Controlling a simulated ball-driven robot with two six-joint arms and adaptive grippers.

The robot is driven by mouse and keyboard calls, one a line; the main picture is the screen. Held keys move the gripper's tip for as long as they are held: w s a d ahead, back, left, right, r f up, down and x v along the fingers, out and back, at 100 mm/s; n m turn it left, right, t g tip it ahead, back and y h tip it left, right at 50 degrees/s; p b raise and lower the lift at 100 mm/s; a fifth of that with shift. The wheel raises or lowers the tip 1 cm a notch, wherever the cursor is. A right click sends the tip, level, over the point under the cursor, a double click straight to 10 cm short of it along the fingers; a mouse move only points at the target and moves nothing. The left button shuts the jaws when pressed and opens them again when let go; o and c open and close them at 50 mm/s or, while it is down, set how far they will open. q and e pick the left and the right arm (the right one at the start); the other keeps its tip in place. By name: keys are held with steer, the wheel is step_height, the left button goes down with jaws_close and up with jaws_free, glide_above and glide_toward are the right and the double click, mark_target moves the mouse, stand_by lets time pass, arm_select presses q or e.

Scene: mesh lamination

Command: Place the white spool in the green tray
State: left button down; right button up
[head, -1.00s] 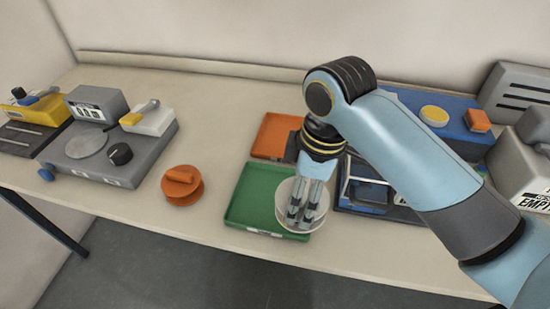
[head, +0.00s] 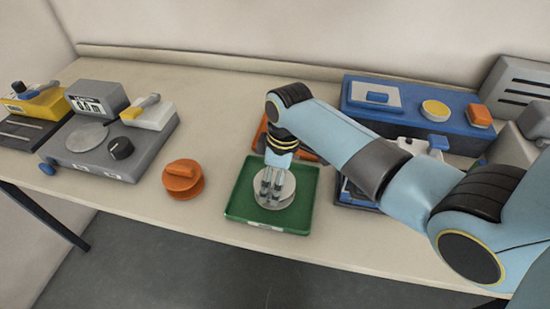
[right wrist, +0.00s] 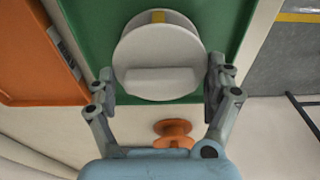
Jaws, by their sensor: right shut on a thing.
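The white spool (head: 289,186) is over the middle of the green tray (head: 304,214) in the head view. I cannot tell whether it touches the tray floor. My left gripper is not in view.
An orange spool (head: 182,180) stands on the table left of the tray. An orange tray (head: 262,132) lies just behind, partly hidden by my arm. A grey scale (head: 110,165) is at the left, and a blue machine (head: 400,115) at the back right.

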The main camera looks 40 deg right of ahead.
steer(key=o, duration=1.1)
steer(key=shift+f, duration=0.1)
steer(key=shift+o, duration=0.2)
step_height(320, 180, up, 12)
steer(key=s, duration=0.1)
steer(key=shift+d+p, duration=0.3)
steer(key=shift+d, duration=0.15)
steer(key=shift+s, duration=0.1)
